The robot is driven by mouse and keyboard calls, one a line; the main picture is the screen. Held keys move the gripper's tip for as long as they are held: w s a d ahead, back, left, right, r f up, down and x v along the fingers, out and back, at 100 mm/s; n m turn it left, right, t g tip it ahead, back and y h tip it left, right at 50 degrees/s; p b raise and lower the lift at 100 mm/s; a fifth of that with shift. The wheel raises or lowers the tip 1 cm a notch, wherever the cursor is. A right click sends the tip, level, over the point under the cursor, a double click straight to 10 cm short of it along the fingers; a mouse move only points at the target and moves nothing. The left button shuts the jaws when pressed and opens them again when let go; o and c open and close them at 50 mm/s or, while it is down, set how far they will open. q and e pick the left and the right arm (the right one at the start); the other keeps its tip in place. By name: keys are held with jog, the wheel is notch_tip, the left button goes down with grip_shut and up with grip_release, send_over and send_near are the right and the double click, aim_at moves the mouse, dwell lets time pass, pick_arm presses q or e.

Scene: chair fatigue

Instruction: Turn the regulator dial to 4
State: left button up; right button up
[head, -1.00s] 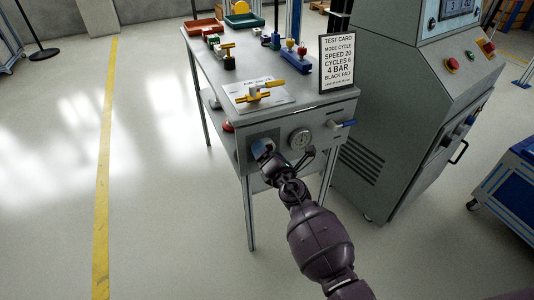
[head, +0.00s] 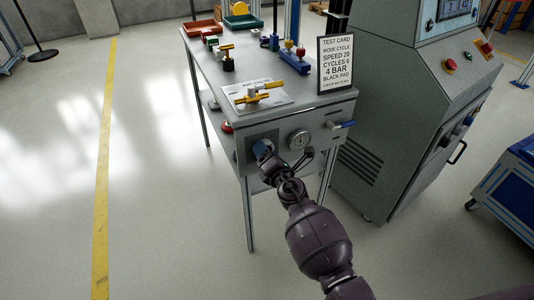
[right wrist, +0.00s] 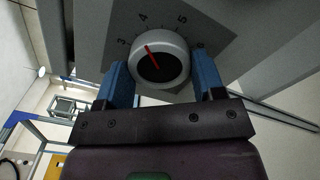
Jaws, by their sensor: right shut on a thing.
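The regulator dial (right wrist: 175,68) is a round grey knob with a dark face and a red pointer line. It sits on a dark scale plate (right wrist: 108,28) marked 3, 4, 5 and 6 in the right wrist view. The red line points up and left, close to the 4, perhaps slightly on its 3 side. My right gripper (right wrist: 164,82) has its blue fingers on either side of the dial and is shut on it. In the head view my right gripper (head: 262,150) is at the table's front panel and hides most of the dial. My left gripper is not in view.
A red button (head: 227,127) is at the left corner. A test card (head: 336,64) reading 4 BAR stands on the table. A grey machine (head: 395,120) stands at right.

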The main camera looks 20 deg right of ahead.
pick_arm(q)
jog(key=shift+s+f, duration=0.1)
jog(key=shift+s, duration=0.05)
pick_arm(e)
jog(key=shift+m, duration=0.3)
jog(key=o, duration=0.9)
pick_arm(q)
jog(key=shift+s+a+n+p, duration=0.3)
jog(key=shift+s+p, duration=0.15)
jog(key=shift+p, duration=0.4)
pick_arm(e)
jog(key=shift+s+d, duration=0.2)
jog(key=shift+s, duration=5.2)
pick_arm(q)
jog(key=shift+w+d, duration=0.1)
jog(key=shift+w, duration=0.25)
